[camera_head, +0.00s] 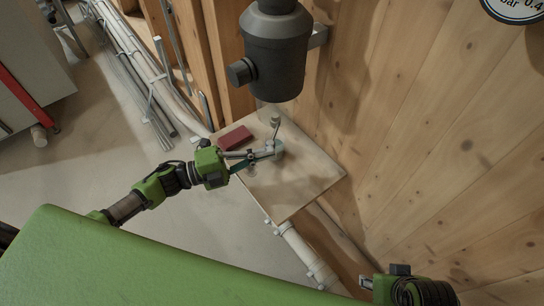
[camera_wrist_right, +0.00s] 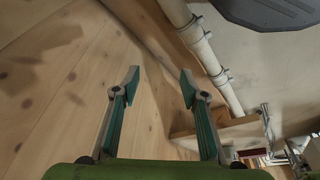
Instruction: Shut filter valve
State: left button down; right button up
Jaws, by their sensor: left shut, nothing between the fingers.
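A dark grey canister (camera_head: 272,55) with a round side knob (camera_head: 241,72) hangs on the wooden wall in the head view; it looks like the filter. I cannot tell for sure which part is its valve. A small upright fitting with a thin lever (camera_head: 275,120) shows below the canister, over a wooden shelf (camera_head: 300,190). My left gripper (camera_head: 276,150) is shut and empty over the shelf, just below that fitting; whether they touch is unclear. My right gripper (camera_wrist_right: 160,84) is open and empty before the plank wall in the right wrist view.
A dark red block (camera_head: 234,138) lies on the shelf beside my left gripper. White pipes (camera_head: 300,250) run under the shelf. A gauge (camera_head: 517,8) is on the wall at the top right. Pipes and rails (camera_head: 135,75) lie along the floor; the floor at left is open.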

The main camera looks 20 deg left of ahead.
pick_arm(q)
jog(key=a+m+g+h+b, duration=0.1)
jog(key=a+m+g+b, duration=0.1)
jog(key=g+b, duration=0.1)
jog(key=w+a+m+g+h+b, duration=0.1)
jog(key=a+m+g+b, duration=0.1)
jog(key=g+b, duration=0.1)
jog(key=shift+a+b, duration=0.4)
jog(key=shift+b, duration=0.2)
pick_arm(e)
jog(key=w+a+r+t+y, duration=0.1)
jog(key=w+a+r+t, duration=0.2)
jog(key=w+r+t, duration=0.3)
jog(key=w+a+r+t+y, duration=0.2)
jog(key=w+a+r+t, duration=0.2)
jog(key=w+r+t, duration=0.3)
jog(key=w+r, duration=0.4)
jog(key=r, duration=0.1)
jog(key=shift+w+n+y, duration=0.3)
jog(key=shift+w, duration=0.05)
jog(key=shift+d, duration=0.1)
